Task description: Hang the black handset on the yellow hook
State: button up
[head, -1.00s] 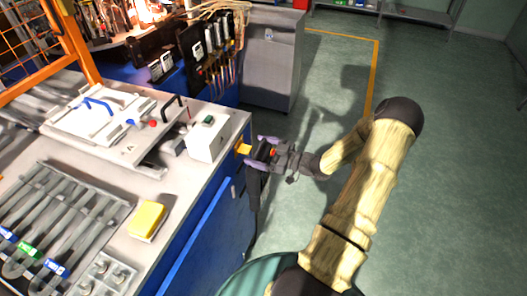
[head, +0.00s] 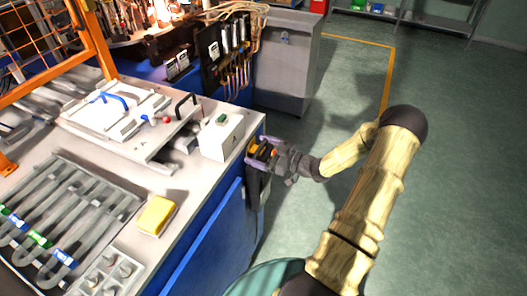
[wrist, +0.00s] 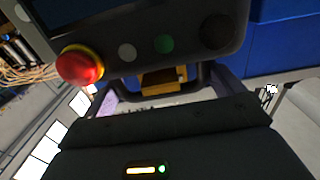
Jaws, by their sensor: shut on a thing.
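The black handset (wrist: 135,25) fills the top of the wrist view, with a red button, a white button and a green button on its face. My gripper (head: 258,156) is shut on the handset beside the bench's right side. In the head view the handset (head: 257,188) hangs down below my fingers, dark and partly hidden by them. The yellow hook (wrist: 163,80) shows in the wrist view just below the handset's edge, between my fingers. It is close to the handset; I cannot tell whether the handset rests on it.
The bench (head: 205,180) with its blue side stands left of my gripper. On it are a white box (head: 222,137), a yellow sponge-like block (head: 156,215) and a white fixture (head: 112,112). A grey cabinet (head: 285,65) stands behind. The green floor to the right is clear.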

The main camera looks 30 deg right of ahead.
jog(key=shift+w+a+f, duration=0.15)
jog(key=shift+w+f, duration=0.05)
dwell(0.6)
jog(key=o, duration=1.7)
jog(key=b+v, duration=0.2)
jog(key=v, duration=1.5)
jog(key=shift+s+b, duration=0.2)
jog(key=shift+b, duration=0.1)
jog(key=shift+w, duration=0.1)
